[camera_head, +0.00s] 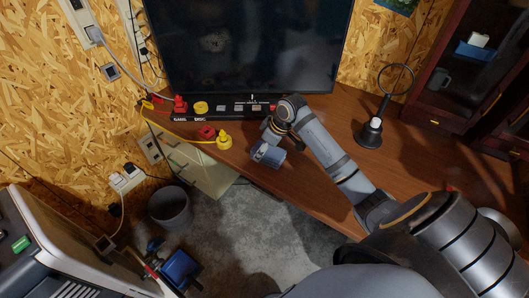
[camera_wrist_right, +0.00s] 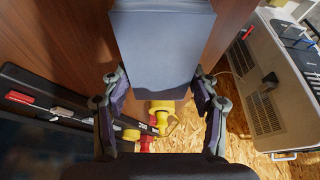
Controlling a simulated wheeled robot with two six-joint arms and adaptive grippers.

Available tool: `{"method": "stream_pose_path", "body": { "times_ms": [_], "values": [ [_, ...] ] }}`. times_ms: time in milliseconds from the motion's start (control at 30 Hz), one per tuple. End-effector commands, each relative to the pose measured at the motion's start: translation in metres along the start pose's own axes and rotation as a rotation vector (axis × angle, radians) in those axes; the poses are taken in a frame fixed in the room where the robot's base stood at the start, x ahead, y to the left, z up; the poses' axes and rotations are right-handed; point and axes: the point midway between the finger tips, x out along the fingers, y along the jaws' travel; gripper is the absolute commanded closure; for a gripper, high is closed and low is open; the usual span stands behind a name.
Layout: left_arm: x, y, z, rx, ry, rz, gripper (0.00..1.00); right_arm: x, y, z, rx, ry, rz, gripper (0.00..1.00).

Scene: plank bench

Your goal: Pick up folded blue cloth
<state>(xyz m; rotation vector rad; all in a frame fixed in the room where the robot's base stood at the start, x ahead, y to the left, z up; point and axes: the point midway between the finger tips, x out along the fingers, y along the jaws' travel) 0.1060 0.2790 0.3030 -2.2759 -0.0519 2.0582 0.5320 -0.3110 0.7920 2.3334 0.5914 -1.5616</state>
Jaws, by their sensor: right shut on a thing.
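The folded blue cloth (camera_head: 270,153) shows in the head view as a small blue-grey block by the desk's front edge. In the right wrist view the cloth (camera_wrist_right: 162,48) is a large flat blue-grey block at the top centre. My right gripper (camera_head: 266,143) is shut on it, with one finger on each side in the wrist view (camera_wrist_right: 160,82). The gripper partly hides the cloth in the head view. I cannot tell whether the cloth touches the desk. My left gripper is in neither view.
The wooden desk (camera_head: 315,189) carries a monitor (camera_head: 250,45), a black strip with small items (camera_head: 240,108), red and yellow pieces (camera_head: 224,142), and a black ring stand (camera_head: 371,130). A grey bin (camera_head: 170,207) stands on the floor. The desk right of my gripper is mostly clear.

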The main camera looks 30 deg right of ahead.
Motion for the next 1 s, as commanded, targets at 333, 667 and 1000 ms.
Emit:
{"method": "stream_pose_path", "body": {
  "times_ms": [333, 667, 1000],
  "values": [
    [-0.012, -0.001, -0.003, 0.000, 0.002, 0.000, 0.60, -0.091, -0.050, 0.001, -0.009, -0.004, 0.009, 0.71],
    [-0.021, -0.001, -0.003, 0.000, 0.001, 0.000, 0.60, -0.132, -0.107, 0.025, -0.005, -0.003, 0.007, 0.71],
    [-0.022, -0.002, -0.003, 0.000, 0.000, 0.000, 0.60, -0.136, -0.117, 0.028, 0.000, 0.000, 0.000, 0.71]
  ]
}}
